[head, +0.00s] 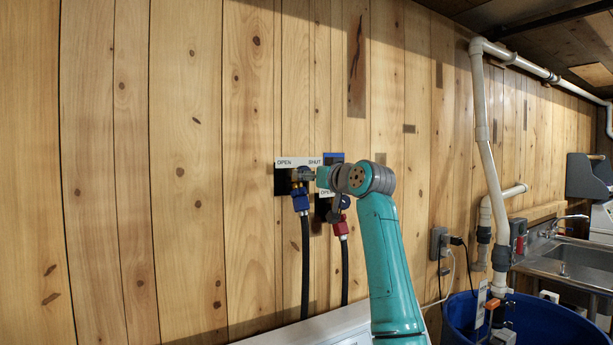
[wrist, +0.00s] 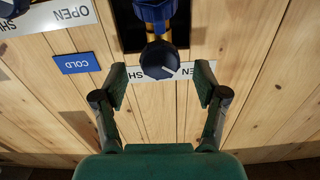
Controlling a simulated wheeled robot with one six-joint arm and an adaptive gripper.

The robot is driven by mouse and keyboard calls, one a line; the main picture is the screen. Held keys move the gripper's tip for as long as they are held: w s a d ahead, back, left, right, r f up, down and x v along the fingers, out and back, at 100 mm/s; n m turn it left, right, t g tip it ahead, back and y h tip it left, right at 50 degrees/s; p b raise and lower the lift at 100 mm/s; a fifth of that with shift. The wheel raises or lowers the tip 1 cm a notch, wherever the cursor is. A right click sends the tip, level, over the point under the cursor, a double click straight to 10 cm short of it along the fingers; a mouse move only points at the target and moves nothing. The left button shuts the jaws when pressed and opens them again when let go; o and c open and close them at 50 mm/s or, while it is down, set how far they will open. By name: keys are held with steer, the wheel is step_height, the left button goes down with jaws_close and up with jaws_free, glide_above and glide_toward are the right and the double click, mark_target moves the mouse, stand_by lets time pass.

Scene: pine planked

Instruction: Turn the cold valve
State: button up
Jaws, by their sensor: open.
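A dark blue round knob (wrist: 160,60) with a white pointer line sits between my open fingertips in the wrist view, apart from both fingers. Its brass stem leads to a blue hose fitting (wrist: 153,10). In the head view, my gripper (head: 312,175) is at the left valve, whose blue fitting (head: 300,198) carries a black hose; my gripper partly hides the valve. A blue COLD sign (wrist: 77,63) shows upside down in the wrist view. In the head view, the blue sign (head: 334,157) is above the right valve, which has a red fitting (head: 341,224).
An OPEN/SHUT label (head: 296,162) is above the left valve; a second, lower label (head: 326,192) is at the right valve. Black hoses hang below. A white ledge (head: 300,329) is underneath. White pipes (head: 484,140), an outlet (head: 438,243), a blue tub (head: 540,322) and a sink are to the right.

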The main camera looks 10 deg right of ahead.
steer(key=shift+x, duration=1.25)
steer(key=c, duration=1.1)
steer(key=shift+n, duration=0.8)
steer(key=shift+c, duration=0.2)
steer(key=o, duration=1.1)
steer(key=shift+o, duration=0.2)
